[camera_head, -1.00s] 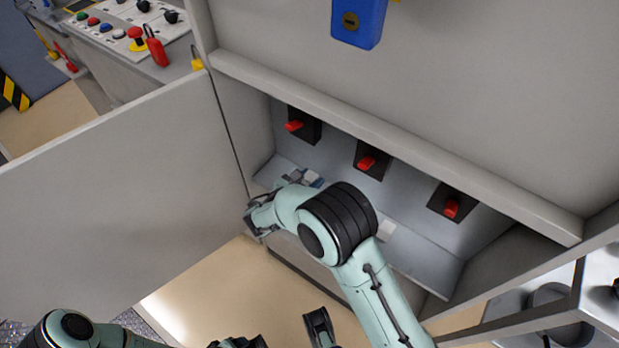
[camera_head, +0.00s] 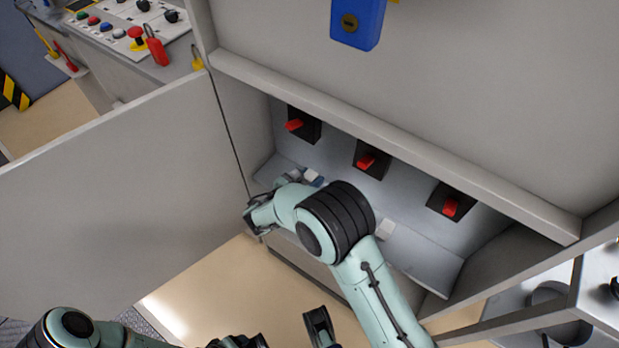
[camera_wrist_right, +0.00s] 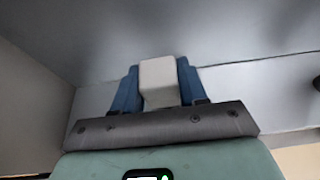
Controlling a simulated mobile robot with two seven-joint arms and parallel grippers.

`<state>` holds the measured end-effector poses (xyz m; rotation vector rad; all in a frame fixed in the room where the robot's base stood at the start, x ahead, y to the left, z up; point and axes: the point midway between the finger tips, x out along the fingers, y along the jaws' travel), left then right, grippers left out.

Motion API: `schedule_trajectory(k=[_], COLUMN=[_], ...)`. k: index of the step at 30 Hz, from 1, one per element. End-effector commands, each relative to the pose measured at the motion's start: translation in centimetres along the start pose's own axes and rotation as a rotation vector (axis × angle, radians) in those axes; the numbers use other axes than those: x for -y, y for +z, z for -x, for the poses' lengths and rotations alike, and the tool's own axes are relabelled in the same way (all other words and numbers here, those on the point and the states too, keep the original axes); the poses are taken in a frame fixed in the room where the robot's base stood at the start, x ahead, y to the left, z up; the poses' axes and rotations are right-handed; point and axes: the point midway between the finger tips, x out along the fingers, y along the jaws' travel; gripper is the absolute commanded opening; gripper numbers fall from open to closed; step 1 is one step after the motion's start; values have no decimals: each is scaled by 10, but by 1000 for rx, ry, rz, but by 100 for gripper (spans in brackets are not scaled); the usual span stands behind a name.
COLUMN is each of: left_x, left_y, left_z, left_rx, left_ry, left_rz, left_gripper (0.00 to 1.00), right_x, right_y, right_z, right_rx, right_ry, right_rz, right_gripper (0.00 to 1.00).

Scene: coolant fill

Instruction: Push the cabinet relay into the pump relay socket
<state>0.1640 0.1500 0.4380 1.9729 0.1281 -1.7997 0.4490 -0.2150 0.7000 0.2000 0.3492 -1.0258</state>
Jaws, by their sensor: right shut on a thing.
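The cabinet relay, a pale white block (camera_wrist_right: 158,82), sits between the two blue fingers of my right gripper (camera_wrist_right: 160,90) in the right wrist view. In the head view, my right gripper (camera_head: 303,181) is low at the left inside the open cabinet, shut on the relay (camera_head: 311,174). The relay is close to the grey cabinet panel. The socket is hidden, so I cannot tell how far in the relay sits. Dark parts at the bottom edge of the head view may belong to my left gripper, but its fingers are not clear.
Red switches on black plates, left (camera_head: 294,125), middle (camera_head: 366,161) and right (camera_head: 450,206), line the cabinet's back wall. The open cabinet door (camera_head: 120,190) stands at the left. A blue box (camera_head: 357,22) hangs above.

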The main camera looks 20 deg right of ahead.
Motion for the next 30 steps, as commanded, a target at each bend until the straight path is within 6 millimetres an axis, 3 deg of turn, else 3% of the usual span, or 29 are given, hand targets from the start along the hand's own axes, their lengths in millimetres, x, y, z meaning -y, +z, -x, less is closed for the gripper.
schedule_trajectory(k=[30], left_x=[-2], left_y=[-1], left_z=[7], left_rx=[-2], left_ry=[1], left_rz=[-1], left_gripper=[68], right_x=[0], right_y=[0], right_z=[0], right_rx=[1], right_ry=[0], right_rz=[1], right_gripper=[12])
